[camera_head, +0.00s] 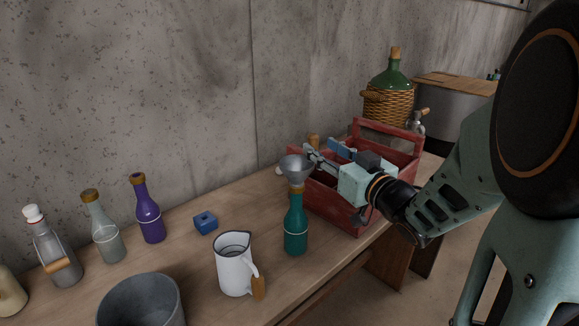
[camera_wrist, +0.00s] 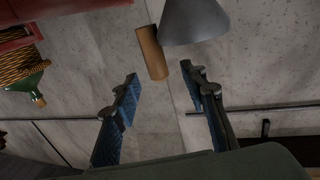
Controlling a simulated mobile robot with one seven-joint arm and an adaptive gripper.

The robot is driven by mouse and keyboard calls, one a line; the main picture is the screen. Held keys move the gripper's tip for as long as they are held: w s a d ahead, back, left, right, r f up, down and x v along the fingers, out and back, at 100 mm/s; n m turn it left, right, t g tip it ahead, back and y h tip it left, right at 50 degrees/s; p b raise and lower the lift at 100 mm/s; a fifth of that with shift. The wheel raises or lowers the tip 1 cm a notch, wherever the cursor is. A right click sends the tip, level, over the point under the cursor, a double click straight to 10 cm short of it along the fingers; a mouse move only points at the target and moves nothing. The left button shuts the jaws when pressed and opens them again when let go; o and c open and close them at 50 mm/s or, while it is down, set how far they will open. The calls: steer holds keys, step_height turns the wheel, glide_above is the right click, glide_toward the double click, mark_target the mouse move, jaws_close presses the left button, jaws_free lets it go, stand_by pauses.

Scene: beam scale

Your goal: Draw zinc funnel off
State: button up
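The grey zinc funnel (camera_head: 296,167) sits upright in the tan-topped neck of a teal bottle (camera_head: 296,228) on the bench. My gripper (camera_head: 322,150) is to the right of and slightly above the funnel, over the red crate. Its two blue-padded fingers are apart and nothing is between them. In the wrist view the funnel (camera_wrist: 193,22) is at the top edge, partly cut off, beyond the fingertips of my gripper (camera_wrist: 160,75). The funnel and fingers appear apart there.
A red wooden crate (camera_head: 345,219) stands right behind the bottle. A white jug (camera_head: 233,265), blue block (camera_head: 205,223), purple bottle (camera_head: 149,215) and grey bucket (camera_head: 140,303) are to the left. A tan cylinder (camera_wrist: 152,52) shows beside the funnel in the wrist view.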

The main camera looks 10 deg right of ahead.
mark_target(316, 144)
steer(key=x, duration=0.5)
steer(key=shift+d+f, duration=0.15)
steer(key=shift+c, duration=0.5)
jaws_close()
